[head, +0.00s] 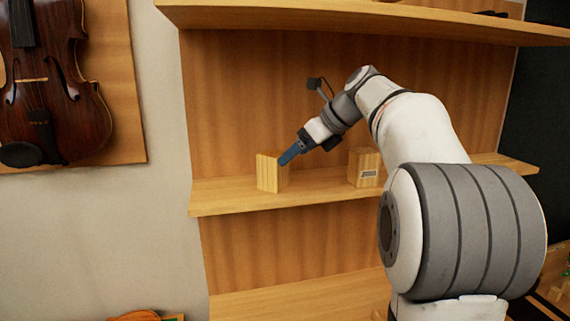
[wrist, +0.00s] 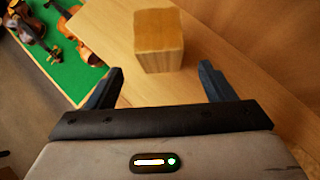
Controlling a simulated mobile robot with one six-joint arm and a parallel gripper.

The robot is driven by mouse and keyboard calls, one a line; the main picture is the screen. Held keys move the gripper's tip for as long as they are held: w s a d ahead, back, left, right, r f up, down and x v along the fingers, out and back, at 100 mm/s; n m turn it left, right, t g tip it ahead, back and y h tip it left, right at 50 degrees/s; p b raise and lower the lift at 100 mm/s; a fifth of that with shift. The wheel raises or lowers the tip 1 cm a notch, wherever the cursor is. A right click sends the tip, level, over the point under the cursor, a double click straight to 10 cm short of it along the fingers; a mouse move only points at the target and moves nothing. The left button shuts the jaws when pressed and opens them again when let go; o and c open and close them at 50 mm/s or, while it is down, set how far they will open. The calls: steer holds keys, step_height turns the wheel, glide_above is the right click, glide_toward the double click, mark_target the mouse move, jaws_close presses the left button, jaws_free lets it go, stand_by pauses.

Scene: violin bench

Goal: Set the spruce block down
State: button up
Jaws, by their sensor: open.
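A pale wooden block (head: 269,173), which I take for the spruce block, stands upright on the middle shelf (head: 225,198) in the head view. It also shows in the wrist view (wrist: 158,42), standing on the board just beyond my fingertips. My gripper (head: 287,157) is at the block's right side in the head view. In the wrist view my gripper (wrist: 160,78) has its two blue fingers wide apart, with a gap on each side of the block and nothing between them. The head view does not show clearly whether a finger touches the block.
A second wooden block (head: 364,167) with a label stands on the same shelf, right of my gripper. An upper shelf (head: 340,14) runs above my arm. A violin (head: 45,75) hangs on the left wall.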

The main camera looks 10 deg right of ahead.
steer(key=v, duration=0.5)
steer(key=s+a+f+n+g+h, duration=0.1)
steer(key=s+a+f+n+h, duration=0.2)
steer(key=s+f+n, duration=1)
steer(key=s+a+f+n+g+h, duration=0.2)
steer(key=s+a+f+n+h, duration=0.1)
steer(key=s+f+n, duration=1.1)
steer(key=shift+s+a+f, duration=0.35)
steer(key=shift+a+f, duration=0.15)
steer(key=shift+f, duration=0.45)
